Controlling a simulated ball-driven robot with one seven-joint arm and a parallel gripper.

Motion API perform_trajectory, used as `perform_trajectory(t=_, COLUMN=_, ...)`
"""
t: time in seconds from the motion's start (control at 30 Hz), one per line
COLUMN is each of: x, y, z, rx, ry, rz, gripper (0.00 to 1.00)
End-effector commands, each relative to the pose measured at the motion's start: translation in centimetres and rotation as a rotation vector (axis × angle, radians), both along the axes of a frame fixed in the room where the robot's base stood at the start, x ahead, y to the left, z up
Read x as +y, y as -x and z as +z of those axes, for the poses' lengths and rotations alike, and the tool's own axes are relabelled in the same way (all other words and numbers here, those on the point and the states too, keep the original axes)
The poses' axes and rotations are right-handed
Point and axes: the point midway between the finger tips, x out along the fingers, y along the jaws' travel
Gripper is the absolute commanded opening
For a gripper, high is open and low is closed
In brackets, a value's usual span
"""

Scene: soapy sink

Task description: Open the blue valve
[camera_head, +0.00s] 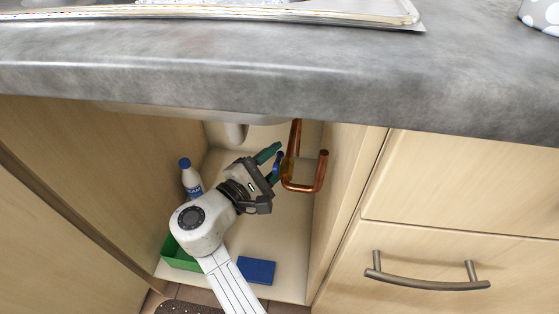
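The blue valve (279,161) is a small blue piece by the copper pipes, inside the open cabinet under the sink. My gripper (276,163) reaches in from the lower left and points to the upper right. Its green upper finger shows clearly above the valve, and the lower finger is partly hidden. The fingers are apart, with the blue piece between or just behind them. I cannot tell if they touch it. The gripper covers part of the valve, so its turn angle does not show.
Copper pipes (304,188) bend just right of the gripper. A white bottle with a blue cap (191,179), a green tray (176,255) and a blue sponge-like block (257,270) are on the cabinet floor. The grey countertop (280,75) hangs above; a drawer handle (427,282) juts out at right.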

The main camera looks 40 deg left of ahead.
Motion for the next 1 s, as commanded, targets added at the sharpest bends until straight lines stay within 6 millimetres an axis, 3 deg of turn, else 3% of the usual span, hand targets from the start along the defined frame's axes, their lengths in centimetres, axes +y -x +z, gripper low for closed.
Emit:
perform_trajectory(t=0.13, x=-0.07, y=-0.94, z=-0.07, rx=0.000, ry=0.000, rz=-0.001, gripper=0.38)
perform_trajectory(t=0.43, x=-0.06, y=-1.10, z=0.02, rx=0.001, ry=0.000, rz=-0.001, gripper=0.38)
perform_trajectory(t=0.83, x=-0.05, y=-1.07, z=0.00, rx=0.001, ry=0.000, rz=-0.001, gripper=0.00)
perform_trajectory(t=1.0, x=-0.06, y=-1.06, z=-0.01, rx=0.001, ry=0.000, rz=-0.001, gripper=0.00)
